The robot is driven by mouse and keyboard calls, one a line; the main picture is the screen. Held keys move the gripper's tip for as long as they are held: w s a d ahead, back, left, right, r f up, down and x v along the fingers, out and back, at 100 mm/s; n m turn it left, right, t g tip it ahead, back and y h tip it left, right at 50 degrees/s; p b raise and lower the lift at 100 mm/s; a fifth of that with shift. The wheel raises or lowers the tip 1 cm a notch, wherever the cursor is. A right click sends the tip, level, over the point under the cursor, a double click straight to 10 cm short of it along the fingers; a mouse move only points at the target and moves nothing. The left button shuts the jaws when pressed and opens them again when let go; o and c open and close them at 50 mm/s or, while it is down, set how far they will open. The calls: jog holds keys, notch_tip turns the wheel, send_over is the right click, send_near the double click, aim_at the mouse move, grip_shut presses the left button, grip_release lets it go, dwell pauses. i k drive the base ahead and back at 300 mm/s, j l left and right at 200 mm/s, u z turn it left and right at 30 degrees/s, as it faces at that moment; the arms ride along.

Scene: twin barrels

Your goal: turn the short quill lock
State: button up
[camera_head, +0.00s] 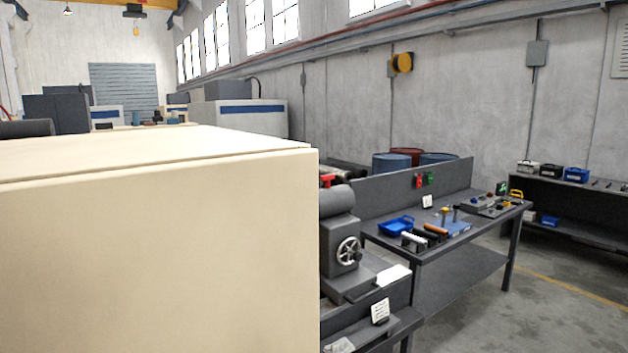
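A grey machine (342,240) with a spoked handwheel (347,251) on its front stands just right of the large cream cabinet and is partly hidden by it. I cannot make out a short quill lock on it. A small red part (327,181) shows at the machine's top, beside the cabinet's edge; I cannot tell what it is. My gripper is not in view.
The cream cabinet (160,250) fills the near left. A grey workbench (450,245) with a blue tray (397,226) and several tools stands at centre right. Barrels (391,163) stand behind it. Open floor (550,310) lies at the right.

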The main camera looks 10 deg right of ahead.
aim_at(328, 179)
jog(key=i+l, duration=0.1)
jog(key=l, duration=0.15)
jog(key=i+l+z, duration=0.1)
jog(key=i+l, duration=0.25)
jog(key=i+l+u, duration=0.1)
jog(key=l, duration=0.35)
jog(key=i+l, duration=0.3)
jog(key=i+l+u, duration=0.1)
jog(key=i+l, duration=0.15)
jog(key=l, duration=0.25)
